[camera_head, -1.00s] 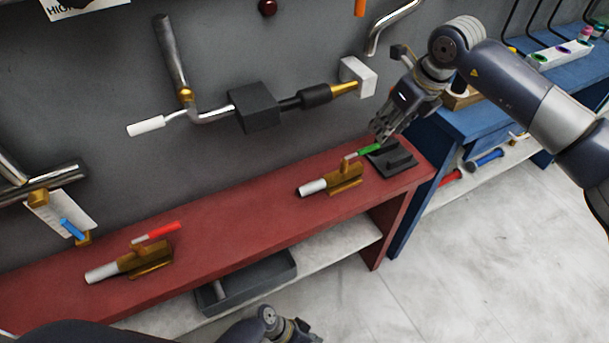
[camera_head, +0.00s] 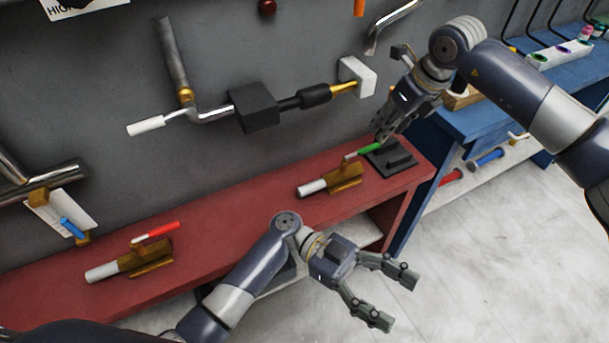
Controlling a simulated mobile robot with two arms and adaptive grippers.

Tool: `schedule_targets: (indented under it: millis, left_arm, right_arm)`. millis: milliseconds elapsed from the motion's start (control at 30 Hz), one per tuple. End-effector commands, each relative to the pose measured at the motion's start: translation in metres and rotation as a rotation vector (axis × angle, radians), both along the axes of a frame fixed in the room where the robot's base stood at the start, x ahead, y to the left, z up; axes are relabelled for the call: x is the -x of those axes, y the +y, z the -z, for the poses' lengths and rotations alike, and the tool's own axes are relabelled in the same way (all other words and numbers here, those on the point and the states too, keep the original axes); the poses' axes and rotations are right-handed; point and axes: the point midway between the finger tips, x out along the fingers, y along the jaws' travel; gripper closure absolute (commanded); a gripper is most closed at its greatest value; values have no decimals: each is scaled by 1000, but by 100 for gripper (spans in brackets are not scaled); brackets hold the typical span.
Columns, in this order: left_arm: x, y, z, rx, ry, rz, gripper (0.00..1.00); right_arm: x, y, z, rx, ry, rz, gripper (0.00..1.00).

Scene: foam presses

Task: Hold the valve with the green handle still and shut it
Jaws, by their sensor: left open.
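The valve with the green handle is a brass body (camera_head: 344,181) with a pale pipe end (camera_head: 312,187), lying on the red bench. Its green handle (camera_head: 370,148) points to the upper right. My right gripper (camera_head: 383,138) is just above the handle's far end, fingers pointing down; I cannot tell if they touch it or how far they are apart. My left gripper (camera_head: 391,297) is open and empty, in front of the bench and below the valve in the picture, its fingers pointing right.
A black bracket (camera_head: 395,161) lies right of the valve on the red bench (camera_head: 230,222). A red-handled valve (camera_head: 145,261) lies further left. Pipework hangs on the wall behind. A blue bench (camera_head: 470,120) stands at right, with clear floor in front.

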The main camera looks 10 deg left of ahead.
Motion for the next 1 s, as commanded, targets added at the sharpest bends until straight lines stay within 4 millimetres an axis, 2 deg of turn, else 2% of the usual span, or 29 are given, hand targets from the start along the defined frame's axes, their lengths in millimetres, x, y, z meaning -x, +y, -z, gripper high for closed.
schedule_targets:
  millis: [33,167,267,400,500,600,800,1000]
  left_arm:
    - [-20,7,7,-62,-10,-67,35]
    - [-76,30,23,-213,-27,-263,35]
    - [-125,57,29,-313,-48,-437,35]
    - [-192,105,23,-410,-92,-687,35]
    - [-231,141,10,-444,-125,-846,35]
    - [-241,161,22,-509,-72,-951,35]
    - [-255,186,25,-542,-27,-1082,35]
    - [-263,184,29,-543,-14,-1110,35]
  right_arm:
    - [0,0,0,0,0,0,67]
    - [0,0,0,0,0,-1,67]
    - [0,0,0,0,0,-1,67]
    - [0,0,0,0,0,-1,67]
    - [0,0,0,0,0,-1,67]
    - [0,0,0,0,0,0,67]
    - [0,0,0,0,0,-1,67]
    - [0,0,0,0,0,0,67]
